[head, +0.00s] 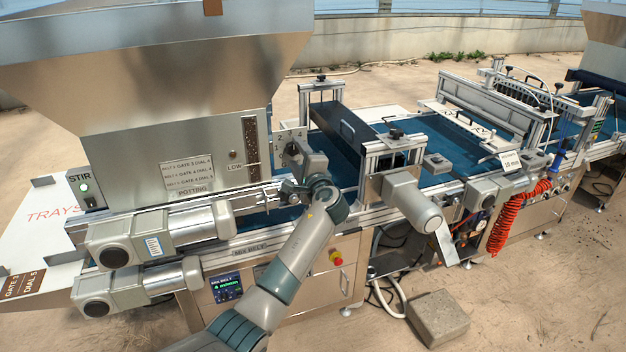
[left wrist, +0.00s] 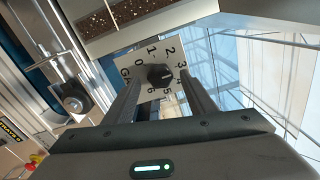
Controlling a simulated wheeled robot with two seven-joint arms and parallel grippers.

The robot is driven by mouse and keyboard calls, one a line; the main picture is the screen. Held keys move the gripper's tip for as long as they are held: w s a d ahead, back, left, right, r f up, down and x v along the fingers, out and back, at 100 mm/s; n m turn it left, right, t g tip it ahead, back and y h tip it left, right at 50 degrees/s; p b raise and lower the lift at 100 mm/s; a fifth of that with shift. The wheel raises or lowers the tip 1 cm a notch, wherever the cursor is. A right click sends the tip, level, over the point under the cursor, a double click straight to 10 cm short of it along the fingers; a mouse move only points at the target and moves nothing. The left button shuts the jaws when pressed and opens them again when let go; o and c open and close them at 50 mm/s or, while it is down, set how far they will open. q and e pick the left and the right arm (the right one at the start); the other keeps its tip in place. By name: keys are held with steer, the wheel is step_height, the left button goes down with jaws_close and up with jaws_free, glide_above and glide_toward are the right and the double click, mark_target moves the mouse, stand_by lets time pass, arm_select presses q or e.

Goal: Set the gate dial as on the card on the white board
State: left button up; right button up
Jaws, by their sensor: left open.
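The gate dial's white plate (head: 283,136) is on the hopper's right side, mostly hidden by my left gripper (head: 297,152) in the head view. The knob's pointer mark is too small to read surely. A brown card (head: 24,283) on the white board (head: 45,245) reads GATE 3, DIAL 5. My right gripper is not seen.
The steel hopper (head: 150,80) stands above and left of my gripper. Frames and a grey motor (head: 405,195) stand to the right along the belt.

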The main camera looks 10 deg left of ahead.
arm_select(q)
steer(key=b+v, duration=0.5)
steer(key=v, duration=1.1)
steer(key=shift+d, duration=0.15)
steer(key=shift+s, duration=0.15)
